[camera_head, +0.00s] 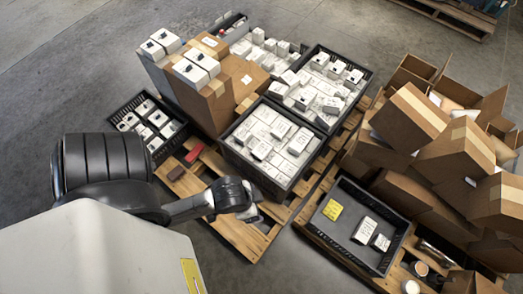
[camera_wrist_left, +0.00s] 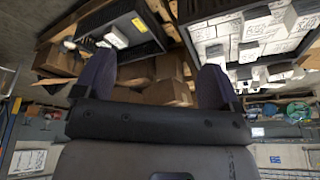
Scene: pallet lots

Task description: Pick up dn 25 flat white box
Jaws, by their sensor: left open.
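Many flat white boxes lie in a black crate (camera_head: 229,153) near the middle of the head view, and the crate also shows at the upper right of the wrist view. Their printing is too small to tell which is the dn 25 box. Two more white boxes, one (camera_head: 364,230) and a smaller one (camera_head: 381,243), lie in a low black tray (camera_head: 336,259). My left gripper (camera_head: 250,212) is low beside the crate's near side, largely hidden by its own wrist. In the wrist view its fingers (camera_wrist_left: 155,82) are spread with nothing between them. My right gripper is not seen.
A second crate (camera_head: 368,84) of white boxes stands behind. Tall cartons (camera_head: 212,102) hold boxes on top, left of the crates. Open brown cartons (camera_head: 411,118) crowd the right. Pallet slats (camera_head: 238,238) lie bare below my gripper.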

